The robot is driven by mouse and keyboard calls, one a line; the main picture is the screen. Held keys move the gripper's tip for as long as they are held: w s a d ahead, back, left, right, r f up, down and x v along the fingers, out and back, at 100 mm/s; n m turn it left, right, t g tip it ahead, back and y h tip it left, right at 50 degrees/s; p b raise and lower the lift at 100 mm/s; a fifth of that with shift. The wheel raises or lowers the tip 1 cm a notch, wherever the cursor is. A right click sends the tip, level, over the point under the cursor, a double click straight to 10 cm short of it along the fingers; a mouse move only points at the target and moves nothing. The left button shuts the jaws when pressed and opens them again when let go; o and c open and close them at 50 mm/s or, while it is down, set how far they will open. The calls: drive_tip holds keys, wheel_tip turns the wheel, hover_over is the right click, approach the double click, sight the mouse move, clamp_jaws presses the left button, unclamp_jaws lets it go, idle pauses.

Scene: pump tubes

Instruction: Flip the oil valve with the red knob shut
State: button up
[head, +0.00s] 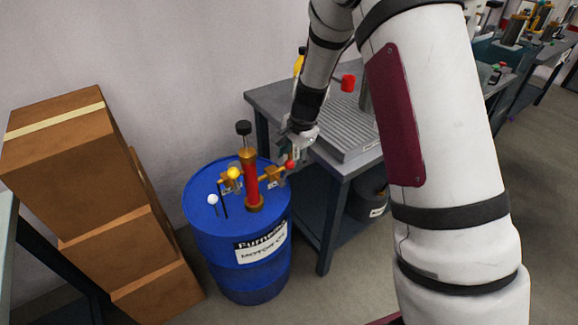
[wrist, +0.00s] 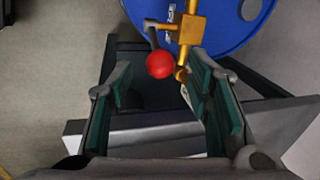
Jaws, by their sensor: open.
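The red knob (head: 290,164) sits on the valve at the right side of the red pump tube (head: 250,180) on the blue oil drum (head: 238,272). In the wrist view the red knob (wrist: 160,65) is at the end of a dark lever, beside the brass valve body (wrist: 191,27). My gripper (head: 291,153) is at the right side of the drum, close to the red knob. In the wrist view my gripper (wrist: 157,75) is open, with the knob showing between its fingertips. I cannot tell whether a finger touches the knob.
A valve with a yellow knob (head: 234,173) and a white knob (head: 212,199) are left of the pump tube. A grey workbench (head: 275,103) stands close on the right. Cardboard boxes (head: 75,150) are stacked on the left.

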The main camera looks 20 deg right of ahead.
sight(290, 161)
drive_tip(key=shift+x, duration=2.05)
clamp_jaws()
